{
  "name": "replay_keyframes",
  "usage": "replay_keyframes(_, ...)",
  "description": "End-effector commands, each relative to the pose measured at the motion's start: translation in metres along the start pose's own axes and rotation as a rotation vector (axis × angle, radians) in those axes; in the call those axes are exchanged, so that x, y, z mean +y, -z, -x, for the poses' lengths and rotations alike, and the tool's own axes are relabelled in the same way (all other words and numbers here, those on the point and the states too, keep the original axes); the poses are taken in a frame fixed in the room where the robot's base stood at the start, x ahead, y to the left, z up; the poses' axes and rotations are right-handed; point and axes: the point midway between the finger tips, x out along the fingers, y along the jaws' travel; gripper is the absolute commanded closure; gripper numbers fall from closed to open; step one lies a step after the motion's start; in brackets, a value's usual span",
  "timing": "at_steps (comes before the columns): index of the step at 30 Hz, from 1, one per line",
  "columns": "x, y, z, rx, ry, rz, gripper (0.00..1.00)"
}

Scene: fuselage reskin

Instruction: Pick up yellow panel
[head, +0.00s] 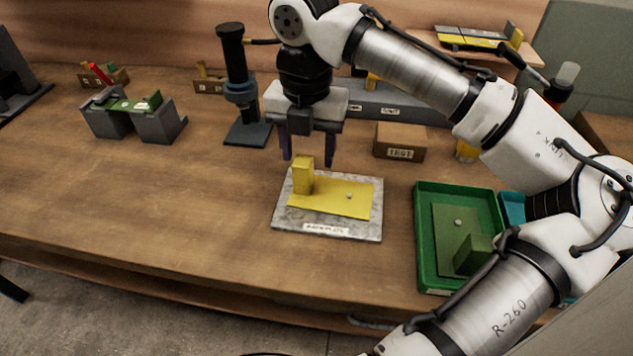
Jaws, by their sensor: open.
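The yellow panel (335,197) lies flat on a grey labelled plate (290,217) on the bench. It has an upright yellow block (303,176) at its left end and a small round stud to the right. My gripper (308,160) points down over the rear left of the panel, with one finger on each side of the block as seen here. It is open and empty. The fingertips appear above and behind the block; whether they touch it cannot be told from this view.
A green tray (426,235) with a green panel (457,227) stands to the right, partly behind my arm. A brown box (400,141) is behind the plate. A dark upright tool (240,90) and a grey fixture (155,124) are to the left. The front left bench is clear.

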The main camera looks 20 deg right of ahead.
Motion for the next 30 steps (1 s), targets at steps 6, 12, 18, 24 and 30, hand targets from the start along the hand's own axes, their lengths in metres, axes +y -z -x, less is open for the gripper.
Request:
replay_keyframes(6, 0.006, 0.006, -0.03, 0.001, 0.005, -0.001, 0.47)
replay_keyframes(12, 0.006, 0.005, -0.047, 0.0, 0.002, -0.001, 0.47)
replay_keyframes(18, 0.006, 0.005, -0.047, 0.0, 0.0, -0.001, 0.47)
replay_keyframes(24, 0.006, 0.005, -0.047, 0.0, 0.0, 0.0, 0.73)
replay_keyframes(30, 0.006, 0.005, -0.047, 0.0, 0.0, 0.0, 0.99)
